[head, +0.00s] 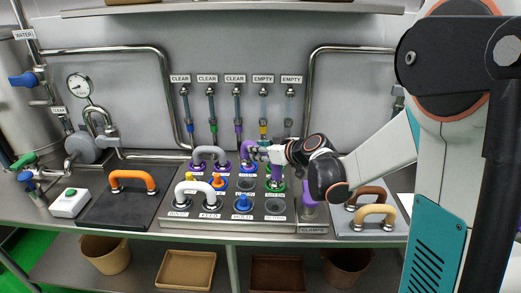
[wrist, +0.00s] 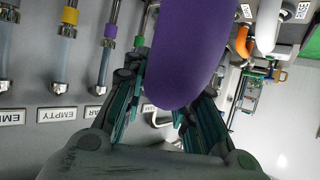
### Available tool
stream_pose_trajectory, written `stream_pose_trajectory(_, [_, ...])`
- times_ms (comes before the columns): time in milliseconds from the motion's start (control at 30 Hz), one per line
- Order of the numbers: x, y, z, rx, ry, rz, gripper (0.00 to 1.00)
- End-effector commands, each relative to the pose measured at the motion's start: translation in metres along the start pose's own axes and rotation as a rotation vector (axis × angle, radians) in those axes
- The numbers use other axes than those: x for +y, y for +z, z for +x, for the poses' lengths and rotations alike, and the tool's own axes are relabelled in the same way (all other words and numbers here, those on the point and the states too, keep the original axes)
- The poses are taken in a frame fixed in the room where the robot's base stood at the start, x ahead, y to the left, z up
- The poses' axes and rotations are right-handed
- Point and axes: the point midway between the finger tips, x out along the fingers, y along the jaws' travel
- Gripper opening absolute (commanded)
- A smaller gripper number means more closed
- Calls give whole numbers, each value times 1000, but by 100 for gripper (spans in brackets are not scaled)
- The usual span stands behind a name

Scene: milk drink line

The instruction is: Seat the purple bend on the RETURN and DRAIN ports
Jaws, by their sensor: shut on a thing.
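The purple bend (head: 247,150) is in my gripper (head: 257,152), above the back right part of the port panel (head: 225,210). In the wrist view the bend (wrist: 188,50) is large and close, between the two fingers of my gripper (wrist: 168,105). The fingers press in from both sides. Its lower ends are out of the wrist view, and in the head view I cannot tell whether they touch any port. A green-ringed port (head: 275,186) shows right of the bend. Most port labels are too small to read, so I cannot pick out RETURN and DRAIN.
A grey bend (head: 210,152) and a white bend (head: 194,187) stand on the panel, with blue (head: 243,201) and orange (head: 217,182) caps. A purple item (head: 308,196) is at the CLAMPS holder.

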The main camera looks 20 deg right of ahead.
Motion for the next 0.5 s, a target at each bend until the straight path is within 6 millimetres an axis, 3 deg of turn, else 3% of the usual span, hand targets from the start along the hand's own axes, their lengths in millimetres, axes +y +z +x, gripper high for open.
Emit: stream_pose_trajectory(500, [-1, 42, 20, 1, 1, 1, 0])
